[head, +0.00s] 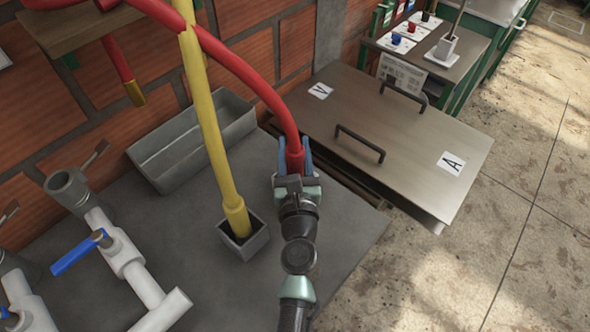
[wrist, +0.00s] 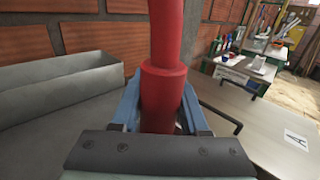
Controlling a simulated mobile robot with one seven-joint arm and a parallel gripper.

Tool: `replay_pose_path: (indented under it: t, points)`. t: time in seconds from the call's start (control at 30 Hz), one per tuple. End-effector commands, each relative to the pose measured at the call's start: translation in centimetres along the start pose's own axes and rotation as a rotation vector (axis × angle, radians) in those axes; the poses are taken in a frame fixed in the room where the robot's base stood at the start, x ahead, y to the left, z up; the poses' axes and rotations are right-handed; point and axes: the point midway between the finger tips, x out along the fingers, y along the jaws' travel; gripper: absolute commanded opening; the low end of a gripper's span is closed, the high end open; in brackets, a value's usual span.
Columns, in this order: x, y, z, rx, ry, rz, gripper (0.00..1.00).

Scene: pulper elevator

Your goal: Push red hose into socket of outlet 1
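The red hose (head: 248,72) arches from the upper left and comes down to my gripper (head: 292,165). In the wrist view the hose's thick red end (wrist: 163,95) stands between the two blue fingers of my gripper (wrist: 160,108), which are closed around it. The hose's lower tip is hidden behind the gripper. Pipe outlets with blue-handled valves (head: 80,254) stand at the left; one has an upright grey open socket (head: 68,186). My gripper is well to the right of these. I see no number on the outlets, so I cannot tell which is outlet 1.
A yellow hose (head: 208,125) stands in a small grey square holder (head: 255,243) between my gripper and the outlets. A grey trough (head: 192,142) lies along the brick wall. A metal lid with two handles (head: 420,145) is at the right. A tool table (head: 460,48) stands behind.

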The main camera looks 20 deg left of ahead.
Motion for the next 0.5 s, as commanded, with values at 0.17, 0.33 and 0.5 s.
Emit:
replay_pose_path:
  t: [0.17,0.33,0.5]
  points:
    - [-0.02,-0.01,-0.01,0.0,0.0,0.0,0.02]
    - [0.0,-0.02,0.08,0.0,-0.001,0.0,0.0]
    - [0.0,-0.03,0.1,0.0,-0.001,0.0,0.0]
